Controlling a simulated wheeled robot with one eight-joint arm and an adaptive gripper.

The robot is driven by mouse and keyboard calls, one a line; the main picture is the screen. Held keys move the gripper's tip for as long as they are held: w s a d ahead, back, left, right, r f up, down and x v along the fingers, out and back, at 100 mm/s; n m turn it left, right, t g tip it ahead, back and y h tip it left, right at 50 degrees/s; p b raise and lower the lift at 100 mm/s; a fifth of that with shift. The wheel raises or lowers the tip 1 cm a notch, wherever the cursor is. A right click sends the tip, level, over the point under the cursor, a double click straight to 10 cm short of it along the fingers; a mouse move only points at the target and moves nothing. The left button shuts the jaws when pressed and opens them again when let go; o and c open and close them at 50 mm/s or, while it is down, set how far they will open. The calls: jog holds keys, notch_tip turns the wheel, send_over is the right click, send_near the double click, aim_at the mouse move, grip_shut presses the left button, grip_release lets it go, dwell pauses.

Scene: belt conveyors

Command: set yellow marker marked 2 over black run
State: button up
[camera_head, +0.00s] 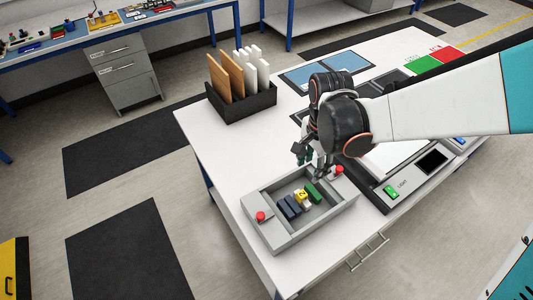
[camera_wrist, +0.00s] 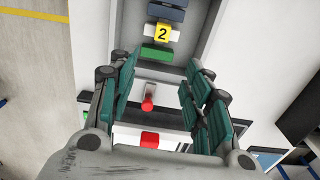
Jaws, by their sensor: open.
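The yellow marker (camera_head: 302,195) sits among small blocks in a grey tray (camera_head: 262,236) at the front of the white table. In the wrist view the yellow marker (camera_wrist: 162,33) shows a black 2, with white parts at its sides, between a green block (camera_wrist: 155,54) and dark blue blocks (camera_wrist: 165,13). My gripper (camera_head: 312,162) is open and empty, above the tray's right end. In the wrist view its fingers (camera_wrist: 157,75) stand apart, short of the marker. I cannot tell which dark part is the black run; my arm hides some of the table.
Red knobs (camera_head: 261,216) stand at the tray's ends. A black rack (camera_head: 243,103) of brown and white boards stands at the back left. A device with a green switch (camera_head: 391,191) lies right of the tray. Blue panels (camera_head: 347,61) lie behind my arm. The table's left is clear.

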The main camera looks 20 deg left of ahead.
jog(key=b, duration=0.5)
send_over(303, 193)
jog(key=f, duration=0.7)
jog(key=shift+s+d+f, duration=0.15)
jog(key=shift+d+f, duration=0.05)
jog(key=shift+w+a+f+b, duration=0.1)
jog(key=shift+f+b, duration=0.8)
jog(key=shift+f, duration=0.5)
jog(key=shift+w+a+f+b, duration=0.1)
jog(key=shift+f+b, duration=0.8)
jog(key=shift+f, duration=0.5)
jog(key=shift+r, duration=0.1)
jog(key=c, duration=0.8)
jog(key=shift+c, duration=0.3)
